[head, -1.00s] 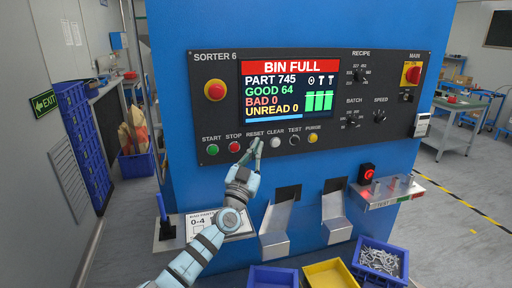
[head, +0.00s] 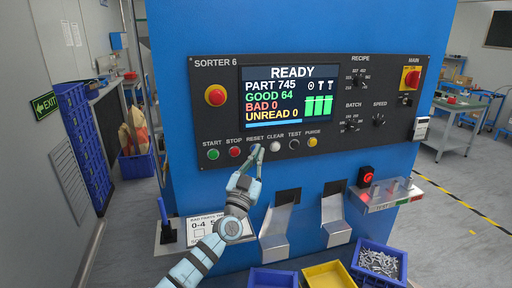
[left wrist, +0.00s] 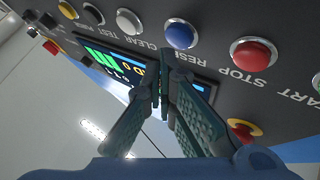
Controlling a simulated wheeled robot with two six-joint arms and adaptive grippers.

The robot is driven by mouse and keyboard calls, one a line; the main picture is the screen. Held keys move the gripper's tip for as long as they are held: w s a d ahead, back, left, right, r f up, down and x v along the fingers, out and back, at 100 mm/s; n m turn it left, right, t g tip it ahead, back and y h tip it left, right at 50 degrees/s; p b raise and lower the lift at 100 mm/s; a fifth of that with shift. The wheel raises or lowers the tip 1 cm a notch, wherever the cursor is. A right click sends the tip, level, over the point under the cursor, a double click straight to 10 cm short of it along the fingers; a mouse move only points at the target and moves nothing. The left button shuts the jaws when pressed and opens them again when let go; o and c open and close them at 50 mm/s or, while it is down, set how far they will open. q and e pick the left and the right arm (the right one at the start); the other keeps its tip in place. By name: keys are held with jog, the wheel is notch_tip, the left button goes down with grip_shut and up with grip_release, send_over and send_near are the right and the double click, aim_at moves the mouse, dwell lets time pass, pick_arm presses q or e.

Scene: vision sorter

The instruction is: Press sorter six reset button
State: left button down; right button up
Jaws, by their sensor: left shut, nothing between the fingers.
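The panel marked SORTER 6 (head: 215,120) is on the front of the blue machine. Its screen (head: 288,95) reads READY, with PART 745, GOOD 64, BAD 0 and UNREAD 0. The blue RESET button (left wrist: 180,34) shows clearly in the left wrist view, between the red STOP button (left wrist: 253,53) and the white CLEAR button (left wrist: 129,21). My left gripper (head: 252,160) is shut and empty, with its fingertips at the RESET button. In the head view the fingers partly cover that button. I cannot tell whether they touch it. My right gripper is not in view.
A red emergency stop (head: 216,95) is at the panel's left. Two metal chutes (head: 275,232) stick out below. Under them stand a blue bin (head: 273,280), a yellow bin (head: 331,277) and a blue bin of screws (head: 402,259). A shelf (head: 395,196) juts out at right.

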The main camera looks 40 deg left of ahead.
pick_arm(q)
jog(key=shift+d, duration=0.1)
jog(key=s+d+p, duration=0.1)
jog(key=d+p, duration=0.1)
jog(key=s+d+p, duration=0.2)
dwell(0.6)
dwell(0.6)
